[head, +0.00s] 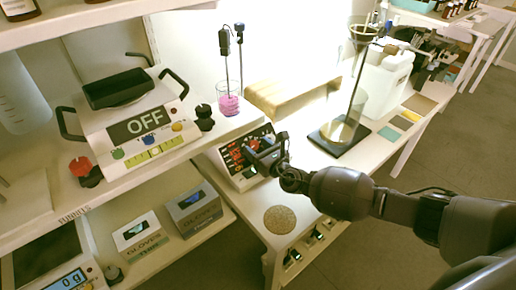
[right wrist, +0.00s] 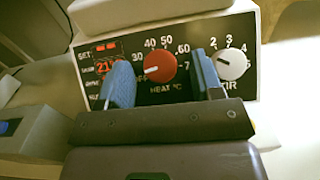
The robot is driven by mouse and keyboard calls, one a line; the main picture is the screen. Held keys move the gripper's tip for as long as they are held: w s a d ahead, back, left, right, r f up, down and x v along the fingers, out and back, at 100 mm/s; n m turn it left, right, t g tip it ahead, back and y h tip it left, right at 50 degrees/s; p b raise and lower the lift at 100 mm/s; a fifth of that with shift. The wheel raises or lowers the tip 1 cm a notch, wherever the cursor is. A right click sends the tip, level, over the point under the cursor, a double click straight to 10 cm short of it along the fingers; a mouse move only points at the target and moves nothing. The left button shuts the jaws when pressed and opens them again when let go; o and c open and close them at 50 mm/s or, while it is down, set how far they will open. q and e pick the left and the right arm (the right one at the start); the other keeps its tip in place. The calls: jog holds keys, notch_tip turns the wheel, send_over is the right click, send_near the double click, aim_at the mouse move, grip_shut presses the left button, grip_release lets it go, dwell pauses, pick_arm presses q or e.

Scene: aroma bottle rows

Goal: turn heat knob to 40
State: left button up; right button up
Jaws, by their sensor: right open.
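The heater's control panel (head: 234,160) stands on the bench in the head view, partly hidden by my right gripper (head: 268,157). In the right wrist view the red heat knob (right wrist: 160,67) sits on the black panel, under a scale marked 40, 50 and 60. Its white pointer line points left and slightly down, away from the 40 at the upper left. My right gripper (right wrist: 160,78) is open, with one blue finger on each side of the knob. Whether the fingers touch it, I cannot tell. My left gripper is not in view.
The white stir knob (right wrist: 232,66) is close to the right finger. A red digit display (right wrist: 106,66) is left of the heat knob. A round cork mat (head: 280,219) lies on the bench in front. A glass column on a dark base (head: 340,139) stands to the right.

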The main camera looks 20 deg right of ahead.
jog(key=shift+c, duration=0.4)
jog(key=c, duration=0.8)
jog(key=shift+c, duration=0.2)
jog(key=shift+a+m, duration=0.1)
jog(key=shift+m, duration=0.2)
